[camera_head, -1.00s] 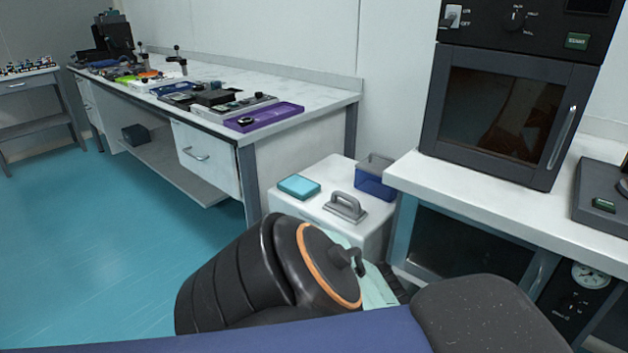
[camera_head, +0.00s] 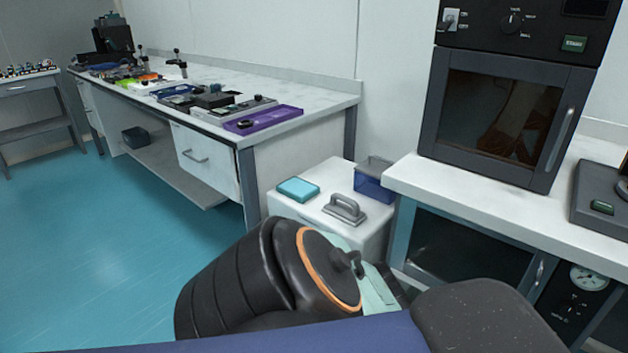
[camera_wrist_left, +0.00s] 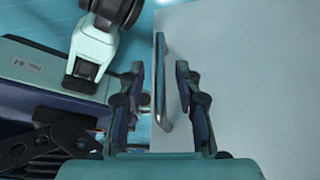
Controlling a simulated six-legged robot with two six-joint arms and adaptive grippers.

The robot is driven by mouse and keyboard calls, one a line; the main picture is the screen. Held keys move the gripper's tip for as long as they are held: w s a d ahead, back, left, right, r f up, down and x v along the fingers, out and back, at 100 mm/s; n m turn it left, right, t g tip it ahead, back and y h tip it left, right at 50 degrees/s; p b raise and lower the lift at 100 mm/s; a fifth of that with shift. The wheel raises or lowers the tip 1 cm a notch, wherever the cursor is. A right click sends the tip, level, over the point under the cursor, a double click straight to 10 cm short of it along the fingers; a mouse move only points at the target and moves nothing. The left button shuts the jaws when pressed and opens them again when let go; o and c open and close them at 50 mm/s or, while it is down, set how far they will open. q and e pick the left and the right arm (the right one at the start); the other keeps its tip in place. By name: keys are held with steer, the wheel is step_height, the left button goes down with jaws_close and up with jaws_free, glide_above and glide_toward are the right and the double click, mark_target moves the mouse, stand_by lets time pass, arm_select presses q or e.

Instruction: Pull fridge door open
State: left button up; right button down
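The small white cabinet (camera_head: 280,206), which I take to be the fridge, stands between the long bench and the right bench. Its front is mostly hidden behind my left arm in the head view. In the left wrist view a pale door panel (camera_wrist_left: 255,85) fills the right side, with a grey bar handle (camera_wrist_left: 162,112) along its left edge. My left gripper (camera_wrist_left: 160,72) is open, its two fingers on either side of the handle. A gap shows between the handle and the right finger; contact on the left is unclear. My right gripper is not in view.
On the cabinet are a teal box (camera_head: 298,189), a grey handled block (camera_head: 344,208) and a blue bin (camera_head: 374,180). A dark oven (camera_head: 500,115) stands on the right bench (camera_head: 450,205). Blue floor (camera_head: 90,255) is clear at left.

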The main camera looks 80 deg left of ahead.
arm_select(q)
steer(key=v, duration=1.1)
steer(key=shift+r, duration=0.25)
steer(key=shift+s+a, duration=0.1)
steer(key=shift+a, duration=0.05)
stand_by(0.3)
